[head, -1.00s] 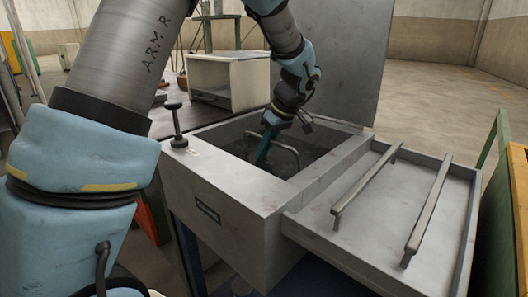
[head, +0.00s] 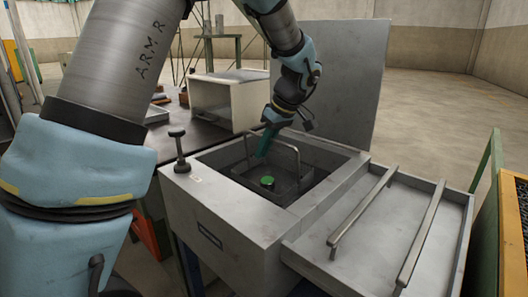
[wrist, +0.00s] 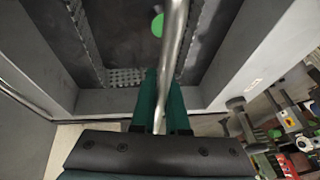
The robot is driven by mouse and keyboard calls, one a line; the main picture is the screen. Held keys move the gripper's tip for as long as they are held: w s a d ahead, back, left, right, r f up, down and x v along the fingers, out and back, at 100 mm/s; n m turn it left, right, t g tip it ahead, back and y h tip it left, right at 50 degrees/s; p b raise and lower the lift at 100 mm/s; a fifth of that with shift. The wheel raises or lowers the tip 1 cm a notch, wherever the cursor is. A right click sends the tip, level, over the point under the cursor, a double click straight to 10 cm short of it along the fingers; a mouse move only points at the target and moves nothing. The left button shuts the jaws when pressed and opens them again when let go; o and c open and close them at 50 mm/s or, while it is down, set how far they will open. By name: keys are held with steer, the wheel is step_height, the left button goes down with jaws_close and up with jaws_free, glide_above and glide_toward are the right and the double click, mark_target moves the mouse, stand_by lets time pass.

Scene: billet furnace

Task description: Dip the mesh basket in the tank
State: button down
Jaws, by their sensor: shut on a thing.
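The tank (head: 225,225) is a grey metal box with an open top. The mesh basket (head: 288,188), dark with a bent metal bail handle, is inside the tank's opening, its upper part and handle showing. A green round-topped piece (head: 267,181) sits in it. My gripper (head: 264,150) has green fingers and is shut on the basket handle. In the wrist view, the gripper (wrist: 163,85) has the handle bar between its fingers, with the perforated basket walls (wrist: 122,76) and the green top (wrist: 158,25) beyond. The basket's underside and any liquid level are hidden.
A raised grey lid panel (head: 335,85) stands behind the tank. A shallow tray with two rails (head: 440,255) adjoins its right side. A black-knobbed post (head: 180,155) rises at the left corner. A white open box (head: 225,104) is behind left. A yellow-framed bin (head: 492,235) is at far right.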

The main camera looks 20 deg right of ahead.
step_height(320, 180, up, 15)
steer(key=p, duration=0.9)
steer(key=shift+r+p, duration=0.2)
steer(key=shift+p, duration=0.15)
stand_by(0.6)
